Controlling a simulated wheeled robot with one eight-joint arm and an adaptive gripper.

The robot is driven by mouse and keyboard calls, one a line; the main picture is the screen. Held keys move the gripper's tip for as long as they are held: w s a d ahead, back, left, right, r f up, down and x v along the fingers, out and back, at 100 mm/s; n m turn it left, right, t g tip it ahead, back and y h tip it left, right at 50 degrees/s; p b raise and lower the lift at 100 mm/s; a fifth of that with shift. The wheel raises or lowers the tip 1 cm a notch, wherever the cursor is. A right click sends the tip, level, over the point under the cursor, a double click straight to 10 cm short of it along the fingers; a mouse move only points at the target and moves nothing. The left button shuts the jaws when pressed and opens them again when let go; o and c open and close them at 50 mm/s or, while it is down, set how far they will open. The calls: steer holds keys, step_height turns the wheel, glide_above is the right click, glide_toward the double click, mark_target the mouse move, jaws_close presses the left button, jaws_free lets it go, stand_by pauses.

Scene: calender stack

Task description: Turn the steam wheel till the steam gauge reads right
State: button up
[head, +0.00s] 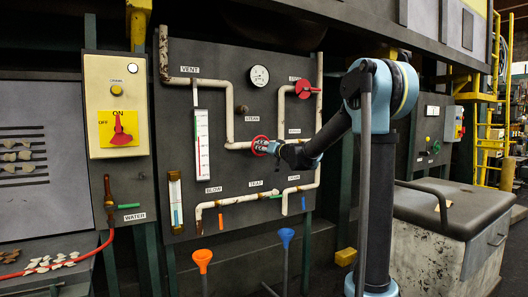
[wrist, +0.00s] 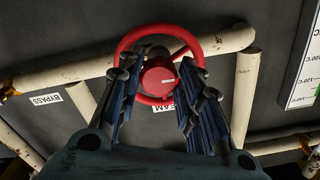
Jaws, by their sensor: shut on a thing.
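The red steam wheel (head: 259,146) sits on a white pipe on the dark panel. In the wrist view the same wheel (wrist: 160,31) shows a round rim and a red hub with a pale mark. The word on the label behind it is upside down and partly hidden. My gripper (wrist: 161,72) is shut on the wheel, with one finger at each side of the hub. In the head view my gripper (head: 272,147) reaches in from the right. A round white gauge (head: 259,76) hangs above the wheel; its needle is too small to read.
A tall thermometer (head: 201,145) stands left of the wheel. Another red handle (head: 307,89) is up and right of it. Pipes (wrist: 236,95) run close around my fingers. Two funnels (head: 202,261) stand below the panel, and a grey chest (head: 452,212) stands right of my arm.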

steer(key=shift+w+n, duration=0.1)
steer(key=shift+n, duration=8.6)
steer(key=o, duration=1.1)
steer(key=shift+c, duration=0.2)
steer(key=shift+d, duration=0.1)
